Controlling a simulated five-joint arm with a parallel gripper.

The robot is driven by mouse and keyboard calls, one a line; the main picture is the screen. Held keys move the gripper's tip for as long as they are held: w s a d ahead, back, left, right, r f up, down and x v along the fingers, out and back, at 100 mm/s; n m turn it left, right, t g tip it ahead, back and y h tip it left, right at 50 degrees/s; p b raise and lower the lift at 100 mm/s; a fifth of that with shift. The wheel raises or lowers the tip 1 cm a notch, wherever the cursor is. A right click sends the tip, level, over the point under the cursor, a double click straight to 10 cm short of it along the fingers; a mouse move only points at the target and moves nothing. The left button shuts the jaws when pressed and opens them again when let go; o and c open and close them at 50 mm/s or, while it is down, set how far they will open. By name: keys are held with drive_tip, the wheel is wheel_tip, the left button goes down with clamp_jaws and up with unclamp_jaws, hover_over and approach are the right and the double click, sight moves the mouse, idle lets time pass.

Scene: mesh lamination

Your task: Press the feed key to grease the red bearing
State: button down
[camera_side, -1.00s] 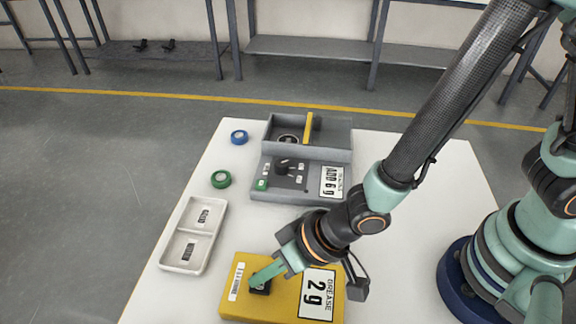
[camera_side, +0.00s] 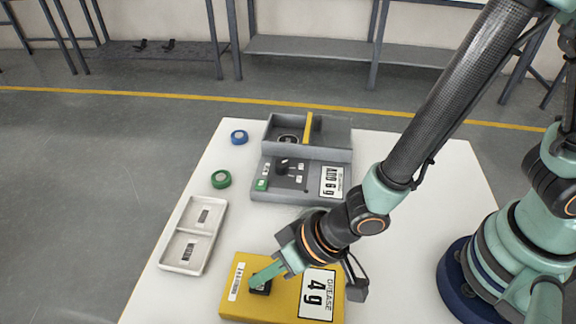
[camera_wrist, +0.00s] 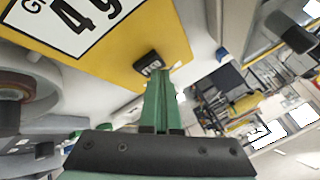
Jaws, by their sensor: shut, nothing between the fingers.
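The yellow grease box (camera_side: 238,303) stands at the front of the white table, and its display (camera_side: 317,294) reads "GREASE 4 g". Its black feed key (camera_side: 261,288) is on top, left of the display. My gripper (camera_side: 257,281) is shut and empty, with its fingertips at the key; they seem to touch it. In the wrist view the closed fingers (camera_wrist: 161,82) reach the edge of the key (camera_wrist: 147,63). A dark ring (camera_side: 288,138) lies in the grey machine (camera_side: 300,195), partly hidden by its wall; I cannot make out a red bearing.
The grey machine's display (camera_side: 331,182) reads "ADD 6 g". A blue ring (camera_side: 239,137) and a green ring (camera_side: 221,179) lie left of it. A white two-compartment tray (camera_side: 169,253) with labels lies at the table's left edge. The table right of the machine is clear.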

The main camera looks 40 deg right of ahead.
sight(265, 285)
drive_tip(key=shift+r, duration=0.8)
drive_tip(key=shift+r, duration=0.1)
drive_tip(key=shift+r, duration=2.4)
idle(0.5)
wheel_tip(265, 285, up, 4)
drive_tip(key=shift+f, duration=0.1)
drive_tip(key=shift+f, duration=0.1)
idle(0.4)
drive_tip(key=shift+f, duration=4.3)
drive_tip(key=shift+f, duration=0.1)
